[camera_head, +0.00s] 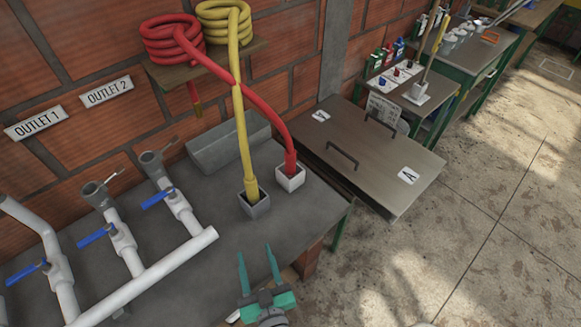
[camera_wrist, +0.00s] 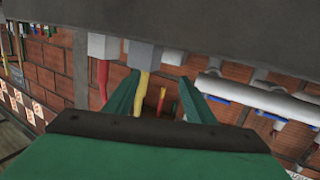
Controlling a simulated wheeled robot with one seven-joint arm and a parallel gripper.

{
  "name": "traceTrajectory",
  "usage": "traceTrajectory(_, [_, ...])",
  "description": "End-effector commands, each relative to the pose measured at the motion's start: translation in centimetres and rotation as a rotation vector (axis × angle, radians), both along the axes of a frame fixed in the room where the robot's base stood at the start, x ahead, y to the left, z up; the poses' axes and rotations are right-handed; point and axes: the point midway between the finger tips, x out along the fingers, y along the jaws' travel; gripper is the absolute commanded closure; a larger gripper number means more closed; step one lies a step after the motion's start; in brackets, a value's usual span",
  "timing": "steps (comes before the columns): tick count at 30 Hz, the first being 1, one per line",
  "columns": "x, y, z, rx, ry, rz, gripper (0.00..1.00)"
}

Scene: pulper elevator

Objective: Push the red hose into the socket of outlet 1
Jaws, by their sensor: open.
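The red hose (camera_head: 268,118) runs from a coil on a wall shelf, crosses behind the yellow hose (camera_head: 242,130), and its end stands in a white square holder (camera_head: 291,180). The yellow hose stands in a grey holder (camera_head: 256,206) left of it. A grey socket (camera_head: 92,191) tops the pipe nearer the OUTLET 1 sign (camera_head: 34,123); another socket (camera_head: 151,158) stands right of it. My gripper (camera_head: 257,258) is open and empty, in front of both holders. In the wrist view the red hose (camera_wrist: 103,80) lies left of the fingers, and the yellow hose (camera_wrist: 142,87) appears beyond, between them.
Blue-handled valves (camera_head: 95,236) and white pipes (camera_head: 150,272) fill the bench's left. The floor (camera_head: 480,240) at right is clear.

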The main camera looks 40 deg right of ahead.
Motion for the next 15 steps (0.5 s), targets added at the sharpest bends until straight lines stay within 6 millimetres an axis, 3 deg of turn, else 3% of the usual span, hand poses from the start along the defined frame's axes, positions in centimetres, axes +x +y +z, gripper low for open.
traceTrajectory(1, [1.6,-1.9,0.8,-0.007,-0.019,-0.040,0.50])
traceTrajectory(6, [5.4,-8.1,3.2,-0.018,-0.058,-0.170,0.50])
traceTrajectory(12, [8.1,-14.4,6.4,-0.022,-0.101,-0.303,0.50])
traceTrajectory(15, [8.7,-16.5,7.6,-0.022,-0.116,-0.346,0.50])
